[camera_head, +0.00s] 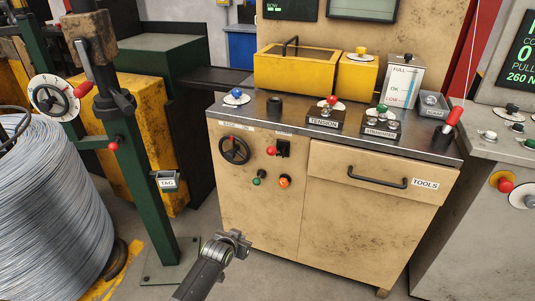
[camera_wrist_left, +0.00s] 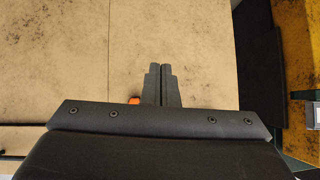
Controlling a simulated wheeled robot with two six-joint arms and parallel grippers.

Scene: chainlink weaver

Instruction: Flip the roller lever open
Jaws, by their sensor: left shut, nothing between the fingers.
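No lever is clearly marked as the roller lever. A lever with a red handle (camera_head: 453,117) stands tilted at the right end of the steel bench top. A straightener block (camera_head: 381,129) with small rollers and a green knob (camera_head: 382,108) sits left of it. A tension block (camera_head: 324,121) with a red knob (camera_head: 332,100) is further left. My left gripper (camera_head: 236,239) is low in front of the tan cabinet, well below and left of these parts. In the left wrist view its fingers (camera_wrist_left: 162,84) are together and empty, facing the cabinet. My right gripper is out of view.
A green post (camera_head: 148,205) and a wire coil (camera_head: 50,210) stand left. Yellow bins (camera_head: 294,70) stand at the back of the bench.

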